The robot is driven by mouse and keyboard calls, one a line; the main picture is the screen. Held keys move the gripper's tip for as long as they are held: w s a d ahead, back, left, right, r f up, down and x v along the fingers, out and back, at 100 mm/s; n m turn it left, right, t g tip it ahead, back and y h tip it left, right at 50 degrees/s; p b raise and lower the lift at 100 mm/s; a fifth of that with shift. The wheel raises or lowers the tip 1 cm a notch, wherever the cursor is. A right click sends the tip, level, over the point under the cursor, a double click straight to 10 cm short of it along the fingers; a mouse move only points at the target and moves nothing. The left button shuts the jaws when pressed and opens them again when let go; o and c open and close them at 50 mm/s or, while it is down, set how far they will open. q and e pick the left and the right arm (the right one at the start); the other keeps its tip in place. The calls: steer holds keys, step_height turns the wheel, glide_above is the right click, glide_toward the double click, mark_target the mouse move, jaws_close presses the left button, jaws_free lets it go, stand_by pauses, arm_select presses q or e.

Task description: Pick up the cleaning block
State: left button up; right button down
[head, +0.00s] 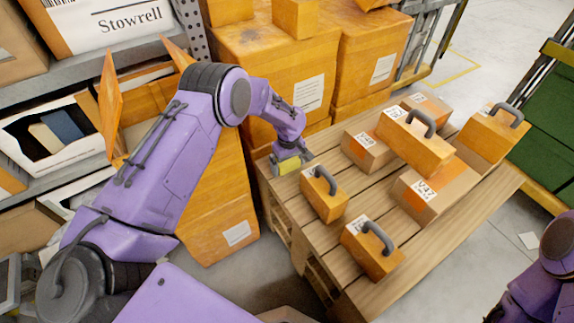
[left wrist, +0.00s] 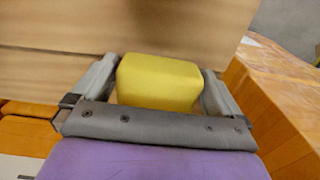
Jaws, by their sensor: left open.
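The cleaning block, a plain yellow block with rounded edges, sits between the fingers of my left gripper in the left wrist view (left wrist: 158,82). In the head view only a small yellow part of it shows (head: 287,166), at the near left corner of the wooden pallet (head: 338,268); the gripper hides the rest. My left gripper (head: 292,160) is open, with one finger on each side of the block.
Orange boxes with dark handles (head: 324,196) (head: 372,251) stand close right of the left gripper. Cardboard boxes (head: 367,150) and more handled boxes fill the pallet's far side. Large orange cartons (head: 268,68) rise behind. A shelf with bins stands left.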

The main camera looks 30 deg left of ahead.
mark_target(289, 161)
arm_select(q)
steer(key=shift+r, duration=0.1)
steer(key=c, duration=0.7)
steer(key=shift+r, duration=0.3)
step_height(289, 161, up, 3)
steer(key=shift+f+p, duration=0.1)
steer(key=shift+p, duration=0.4)
steer(key=s+d+r+p, duration=0.3)
steer(key=s+r, duration=0.6)
steer(key=s, duration=0.4)
steer(key=shift+s+d+r, duration=0.15)
steer(key=shift+d+r, duration=0.15)
steer(key=shift+d, duration=0.55)
